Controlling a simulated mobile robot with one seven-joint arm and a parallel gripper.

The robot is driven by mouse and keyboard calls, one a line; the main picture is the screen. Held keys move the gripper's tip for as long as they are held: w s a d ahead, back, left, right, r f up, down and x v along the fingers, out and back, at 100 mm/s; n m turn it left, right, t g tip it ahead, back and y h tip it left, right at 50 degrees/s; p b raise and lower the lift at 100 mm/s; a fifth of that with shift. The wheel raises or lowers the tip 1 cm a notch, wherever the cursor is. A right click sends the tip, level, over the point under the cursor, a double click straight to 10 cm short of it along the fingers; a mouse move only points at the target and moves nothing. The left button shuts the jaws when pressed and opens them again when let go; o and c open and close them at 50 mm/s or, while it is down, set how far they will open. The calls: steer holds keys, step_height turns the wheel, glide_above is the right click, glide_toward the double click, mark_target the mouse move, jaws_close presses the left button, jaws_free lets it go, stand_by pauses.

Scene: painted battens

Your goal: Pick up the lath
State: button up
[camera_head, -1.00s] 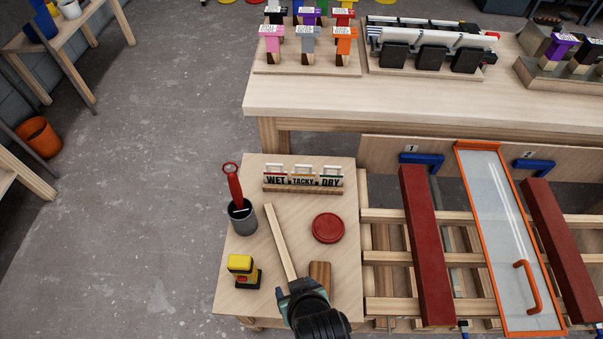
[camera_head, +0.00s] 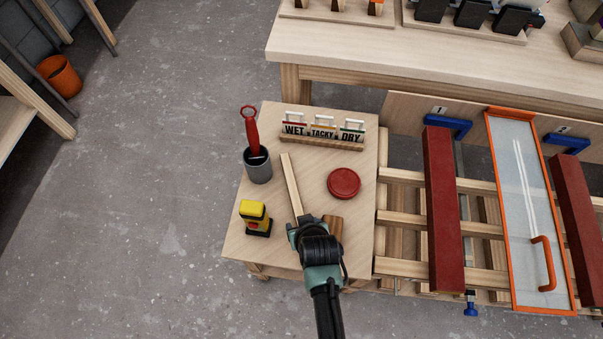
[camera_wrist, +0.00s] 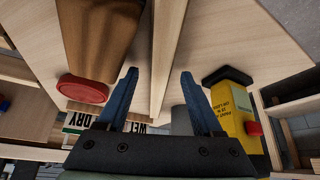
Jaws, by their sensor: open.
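The lath (camera_head: 290,182) is a thin pale wooden strip on the small side table (camera_head: 262,262). Its far end lies between the grey cup and the red lid. My gripper (camera_head: 302,221) is over its near part and hides that part in the head view. In the wrist view the lath (camera_wrist: 168,50) runs lengthwise through the gap between the two blue fingers of my gripper (camera_wrist: 159,76). The fingers are apart, with space on both sides of the lath; contact is not visible.
A brown wooden block (camera_head: 334,225) lies close right of my gripper. A yellow-and-black device (camera_head: 254,214) stands left. A grey cup (camera_head: 257,170) with a red-handled tool, a red lid (camera_head: 343,183) and a WET/TACKY/DRY stand (camera_head: 322,142) are farther back. Red battens (camera_head: 442,205) lie to the right.

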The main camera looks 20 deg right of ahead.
steer(key=shift+w+f, duration=0.2)
steer(key=shift+f, duration=0.15)
jaws_close()
steer(key=shift+r, duration=0.1)
